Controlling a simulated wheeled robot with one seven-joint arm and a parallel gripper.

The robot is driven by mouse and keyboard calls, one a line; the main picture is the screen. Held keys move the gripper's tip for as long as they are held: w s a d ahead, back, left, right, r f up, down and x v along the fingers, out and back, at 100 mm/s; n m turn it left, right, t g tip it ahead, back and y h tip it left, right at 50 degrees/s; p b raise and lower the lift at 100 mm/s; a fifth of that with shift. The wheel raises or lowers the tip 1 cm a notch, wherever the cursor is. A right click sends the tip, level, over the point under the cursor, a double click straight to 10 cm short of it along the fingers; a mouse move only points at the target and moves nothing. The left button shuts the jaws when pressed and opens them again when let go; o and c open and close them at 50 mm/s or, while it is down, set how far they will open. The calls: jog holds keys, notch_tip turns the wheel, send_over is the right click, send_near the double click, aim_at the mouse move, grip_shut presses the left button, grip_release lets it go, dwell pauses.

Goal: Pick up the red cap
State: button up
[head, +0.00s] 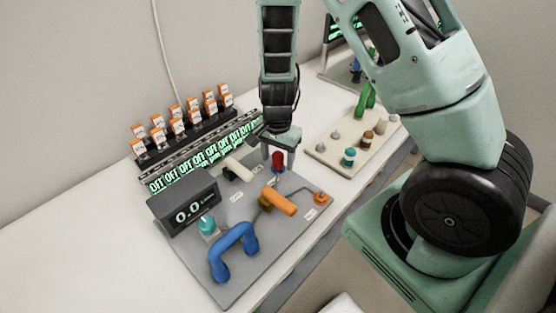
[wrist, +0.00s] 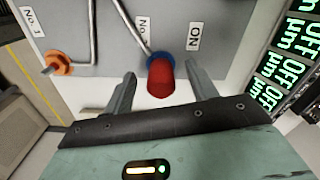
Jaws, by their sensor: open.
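The red cap (head: 278,161) stands on the grey panel (head: 222,285), near its far right corner. In the wrist view the red cap (wrist: 160,78) sits at a blue ring (wrist: 160,58) on the end of a thin metal tube. My gripper (head: 279,158) is above the panel with its fingers pointing down. In the wrist view my gripper (wrist: 159,78) is open, with one finger on each side of the red cap. A gap shows between the cap and each finger. The arm hides part of the panel's far edge in the head view.
An orange handle (head: 279,202), a blue handle (head: 232,250) and a display (head: 185,208) reading 0.0 are on the panel. A row of OFF displays (head: 205,158) stands behind. A beige board (head: 335,150) with several knobs lies to the right. The white table is clear at the left.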

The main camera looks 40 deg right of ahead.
aim_at(277, 154)
jog(key=c, duration=1.1)
jog(key=shift+o, duration=0.2)
notch_tip(277, 154, up, 10)
jog(key=shift+f+p, duration=0.1)
jog(key=shift+p, duration=0.55)
